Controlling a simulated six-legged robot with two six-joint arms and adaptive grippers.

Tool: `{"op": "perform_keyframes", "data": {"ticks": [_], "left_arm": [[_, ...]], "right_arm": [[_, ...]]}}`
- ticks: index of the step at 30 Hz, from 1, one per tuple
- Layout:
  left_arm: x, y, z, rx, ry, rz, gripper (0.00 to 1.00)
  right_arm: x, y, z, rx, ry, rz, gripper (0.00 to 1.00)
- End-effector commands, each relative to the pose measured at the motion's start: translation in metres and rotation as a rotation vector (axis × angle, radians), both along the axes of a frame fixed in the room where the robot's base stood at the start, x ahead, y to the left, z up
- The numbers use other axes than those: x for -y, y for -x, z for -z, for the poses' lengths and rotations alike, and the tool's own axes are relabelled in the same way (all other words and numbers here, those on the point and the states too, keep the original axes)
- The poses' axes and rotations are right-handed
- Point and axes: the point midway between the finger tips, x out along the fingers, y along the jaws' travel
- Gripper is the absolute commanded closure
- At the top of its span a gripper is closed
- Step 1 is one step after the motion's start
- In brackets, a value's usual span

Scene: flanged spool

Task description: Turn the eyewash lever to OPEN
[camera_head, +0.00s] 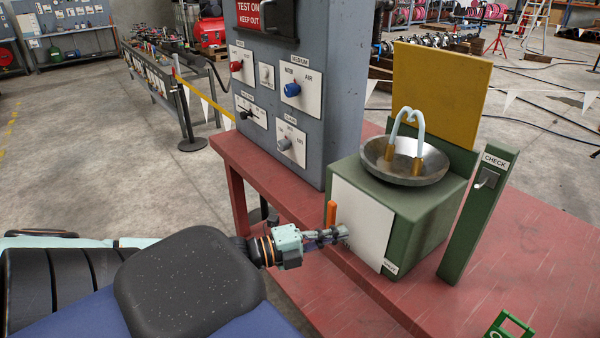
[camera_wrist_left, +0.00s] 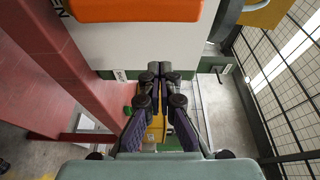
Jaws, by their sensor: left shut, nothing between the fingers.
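The eyewash unit is a green box (camera_head: 420,245) with a metal bowl (camera_head: 405,170) and two pale spouts on top. A white panel (camera_head: 360,222) covers its front, with a small label at its lower right corner. The orange lever (camera_head: 331,213) stands upright at the panel's left edge; in the left wrist view an orange bar (camera_wrist_left: 135,9) fills the top. My left gripper (camera_head: 343,234) is shut and empty, just below and right of the lever, in front of the panel. It also shows in the left wrist view (camera_wrist_left: 160,75). My right gripper is not in view.
The unit stands on a red table (camera_head: 345,310). A grey control panel (camera_head: 295,90) with several knobs rises behind and left. A green post (camera_head: 475,220) labelled CHECK stands to the right, and a green object (camera_head: 508,325) lies at the lower right.

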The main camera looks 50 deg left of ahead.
Motion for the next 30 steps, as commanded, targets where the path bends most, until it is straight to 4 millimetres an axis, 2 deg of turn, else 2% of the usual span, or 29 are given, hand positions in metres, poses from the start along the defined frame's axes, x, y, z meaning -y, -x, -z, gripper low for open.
{"op": "perform_keyframes", "data": {"ticks": [1,3,15,21,30], "left_arm": [[-0.003,0.007,-0.005,-0.004,-0.003,0.001,1.0],[-0.009,0.016,-0.005,-0.005,-0.002,0.001,1.0],[-0.033,0.068,-0.004,-0.002,-0.002,0.0,1.0],[-0.036,0.078,-0.004,0.001,-0.002,0.0,1.0],[-0.035,0.078,-0.003,0.003,-0.003,-0.001,1.0]], "right_arm": [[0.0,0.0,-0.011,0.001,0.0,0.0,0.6],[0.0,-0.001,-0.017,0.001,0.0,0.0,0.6],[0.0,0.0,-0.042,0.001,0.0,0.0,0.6],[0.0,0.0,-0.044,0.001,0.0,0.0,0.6],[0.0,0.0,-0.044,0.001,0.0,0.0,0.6]]}}
